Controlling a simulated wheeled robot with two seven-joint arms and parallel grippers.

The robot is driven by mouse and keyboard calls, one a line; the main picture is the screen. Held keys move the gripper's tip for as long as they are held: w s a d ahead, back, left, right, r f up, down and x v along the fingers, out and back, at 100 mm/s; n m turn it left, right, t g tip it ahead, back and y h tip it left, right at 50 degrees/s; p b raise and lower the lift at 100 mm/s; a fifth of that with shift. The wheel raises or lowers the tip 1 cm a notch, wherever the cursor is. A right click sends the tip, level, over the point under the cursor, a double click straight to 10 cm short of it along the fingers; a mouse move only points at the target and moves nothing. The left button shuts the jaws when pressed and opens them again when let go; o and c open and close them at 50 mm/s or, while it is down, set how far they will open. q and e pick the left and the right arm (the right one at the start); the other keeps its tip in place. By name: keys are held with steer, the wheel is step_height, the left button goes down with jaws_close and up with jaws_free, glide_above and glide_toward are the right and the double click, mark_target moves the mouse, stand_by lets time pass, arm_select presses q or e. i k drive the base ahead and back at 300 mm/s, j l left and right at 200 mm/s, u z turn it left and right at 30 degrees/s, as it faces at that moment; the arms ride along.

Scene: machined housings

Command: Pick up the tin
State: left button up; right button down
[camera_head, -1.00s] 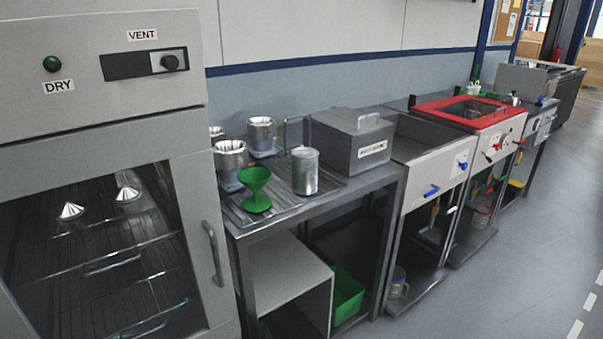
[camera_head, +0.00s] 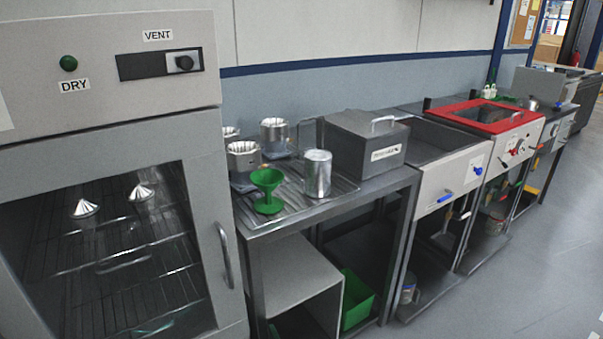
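A plain silver cylindrical tin (camera_head: 318,174) stands upright on the ribbed metal tray (camera_head: 338,190) on top of the steel bench. A green funnel (camera_head: 267,190) stands just left of it, and a grey lidded box (camera_head: 366,146) stands behind and to its right. Neither of my grippers shows in the head view.
Several fluted metal housings (camera_head: 243,160) stand on the bench behind the funnel. A drying cabinet (camera_head: 110,110) with a glass door fills the left. A red-rimmed basin (camera_head: 486,116) is further right. Open grey floor (camera_head: 520,270) lies at the right front.

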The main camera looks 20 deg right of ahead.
mark_target(318, 161)
steer(key=i+l+u, duration=0.15)
steer(key=l, duration=0.25)
steer(key=l+u, duration=0.2)
steer(key=l, duration=0.15)
steer(key=l+u, duration=0.3)
steer(key=l, duration=2.75)
steer(key=i+l, duration=0.15)
steer(key=l, duration=1)
